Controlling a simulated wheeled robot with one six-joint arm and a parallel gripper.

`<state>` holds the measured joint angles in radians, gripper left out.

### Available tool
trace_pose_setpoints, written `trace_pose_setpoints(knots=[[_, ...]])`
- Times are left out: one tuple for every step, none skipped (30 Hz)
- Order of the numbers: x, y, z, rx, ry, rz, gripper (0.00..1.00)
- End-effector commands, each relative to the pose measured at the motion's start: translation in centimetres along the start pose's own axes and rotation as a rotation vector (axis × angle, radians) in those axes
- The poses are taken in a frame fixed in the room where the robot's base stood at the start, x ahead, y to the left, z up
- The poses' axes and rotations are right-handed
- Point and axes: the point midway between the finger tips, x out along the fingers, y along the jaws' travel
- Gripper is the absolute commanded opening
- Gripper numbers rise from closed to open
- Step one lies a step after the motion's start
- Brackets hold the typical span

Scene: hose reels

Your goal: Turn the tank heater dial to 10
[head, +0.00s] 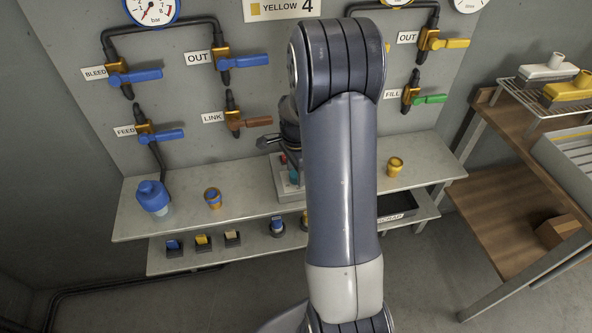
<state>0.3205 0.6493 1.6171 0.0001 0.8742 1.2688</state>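No dial that I can make out as the tank heater dial shows in the head view; my arm covers the middle of the picture. A grey box (289,180) with red and teal parts on it stands on the upper shelf, partly hidden behind my arm. Dark parts of my wrist and gripper (268,143) show just left of the arm, above that box and in front of the wall panel. The rest of the gripper is hidden, and its fingers cannot be made out as open or shut.
The wall panel (165,85) carries gauges, pipes and labelled valves with blue, brown, green and yellow handles. A blue bottle (152,197), a small blue-orange part (213,198) and a yellow part (395,166) stand on the upper shelf (180,222). A wooden bench (515,165) is at right.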

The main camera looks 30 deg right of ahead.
Motion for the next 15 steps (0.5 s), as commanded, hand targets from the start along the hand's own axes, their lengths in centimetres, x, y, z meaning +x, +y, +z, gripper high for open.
trace_pose_setpoints(knots=[[0.0, 0.0, 0.0, 0.000, 0.000, 0.000, 0.53], [0.0, 0.0, 0.0, 0.000, 0.000, 0.000, 0.55], [0.0, 0.0, 0.0, 0.000, 0.000, 0.001, 0.55], [0.0, 0.0, 0.0, 0.000, 0.000, 0.001, 0.55], [0.0, 0.0, 0.0, 0.000, 0.000, 0.001, 0.55], [0.0, 0.0, 0.0, 0.000, 0.000, 0.001, 0.55], [0.0, 0.0, 0.0, 0.000, 0.000, 0.001, 0.55], [0.0, 0.0, 0.0, 0.000, 0.000, 0.001, 0.55], [-0.1, 0.0, 0.0, 0.000, 0.000, 0.001, 0.55], [-0.2, 0.0, 0.0, 0.000, 0.000, 0.000, 0.55], [-0.4, 0.0, 0.0, 0.000, 0.000, -0.001, 0.55], [-0.8, 0.0, 0.0, 0.000, 0.000, -0.001, 0.55], [-1.1, -0.1, 0.0, 0.000, 0.001, -0.002, 0.55], [-1.6, -0.1, 0.0, 0.000, 0.001, -0.003, 0.55], [-2.3, -0.1, 0.0, 0.000, 0.001, -0.004, 0.55]])
